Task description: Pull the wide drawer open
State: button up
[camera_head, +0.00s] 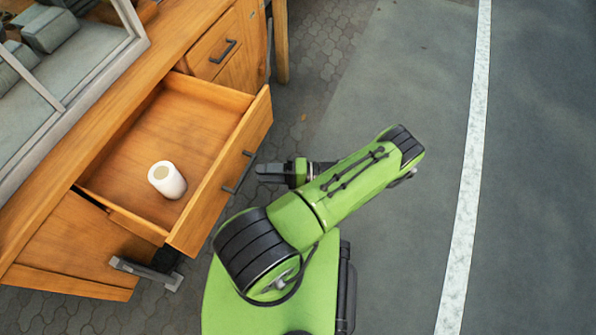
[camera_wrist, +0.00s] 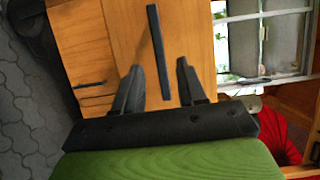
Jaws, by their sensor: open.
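The wide wooden drawer (camera_head: 205,125) is pulled out from the workbench in the head view, its inside well exposed. Its dark bar handle (camera_head: 238,172) is on the front panel. My gripper (camera_head: 262,169) is just in front of this handle, with a small gap to it. In the wrist view, the open fingers (camera_wrist: 158,66) lie either side of the dark handle bar (camera_wrist: 154,35) in the picture. They are empty, and I see no grip on the bar. A white cylinder (camera_head: 167,180) stands inside the drawer.
A smaller closed drawer (camera_head: 213,48) with its own dark handle is beyond the wide one. A glass-sided case (camera_head: 75,75) sits on the bench top. A grey metal piece (camera_head: 146,273) sticks out at lower left. Open floor (camera_head: 400,70) lies to the right.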

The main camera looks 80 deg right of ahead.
jog(key=s+d+b, duration=0.1)
jog(key=s, duration=0.8)
jog(key=shift+s, duration=0.25)
